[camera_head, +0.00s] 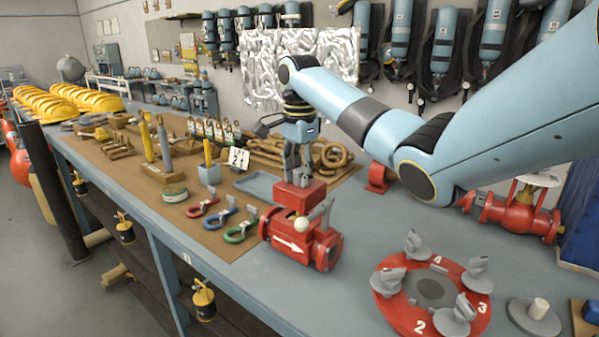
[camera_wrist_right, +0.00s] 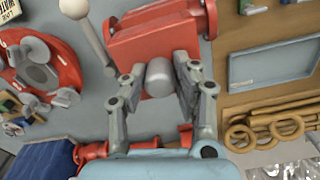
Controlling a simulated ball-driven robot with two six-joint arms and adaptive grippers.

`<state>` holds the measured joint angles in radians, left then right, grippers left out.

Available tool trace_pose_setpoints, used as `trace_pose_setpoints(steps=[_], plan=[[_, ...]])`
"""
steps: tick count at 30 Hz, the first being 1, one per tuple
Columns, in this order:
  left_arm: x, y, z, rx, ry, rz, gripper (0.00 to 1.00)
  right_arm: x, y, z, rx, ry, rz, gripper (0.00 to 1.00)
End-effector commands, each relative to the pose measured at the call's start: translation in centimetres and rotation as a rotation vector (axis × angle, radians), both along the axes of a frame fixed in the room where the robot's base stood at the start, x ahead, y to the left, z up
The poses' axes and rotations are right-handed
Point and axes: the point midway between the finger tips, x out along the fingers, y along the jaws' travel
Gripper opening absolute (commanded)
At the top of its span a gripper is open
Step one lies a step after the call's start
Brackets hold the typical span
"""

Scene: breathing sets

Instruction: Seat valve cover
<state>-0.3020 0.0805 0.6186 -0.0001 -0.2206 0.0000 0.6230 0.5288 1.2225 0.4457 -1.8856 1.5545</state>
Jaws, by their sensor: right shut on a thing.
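The red valve cover (camera_head: 299,194) is a block at the top rear of the red valve body (camera_head: 292,246), which has a white arrow and round end flanges. My right gripper (camera_head: 298,178) is above the cover, shut on it by its grey knob (camera_wrist_right: 160,76), which sits between the fingers in the right wrist view. I cannot tell whether the cover touches the body. A grey lever with a white ball (camera_head: 301,224) stands at the body's side; the ball also shows in the right wrist view (camera_wrist_right: 74,8). My left gripper is not in view.
A red numbered ring (camera_head: 384,305) with grey wing pieces lies at the front right. Shackles (camera_head: 238,232) and a grey tray (camera_head: 262,187) lie left of the valve. Another red valve (camera_head: 512,215) stands at the right. The grey bench just right of the valve body is clear.

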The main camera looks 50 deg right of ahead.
Motion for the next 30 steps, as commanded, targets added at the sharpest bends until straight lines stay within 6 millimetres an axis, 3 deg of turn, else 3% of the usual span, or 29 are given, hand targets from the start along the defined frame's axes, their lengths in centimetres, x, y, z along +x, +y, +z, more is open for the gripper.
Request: trace_pose_setpoints(steps=[30], plan=[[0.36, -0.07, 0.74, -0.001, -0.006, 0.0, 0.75, 0.0, 0.04, 0.06, 0.0, -0.001, 0.0, 0.0]])
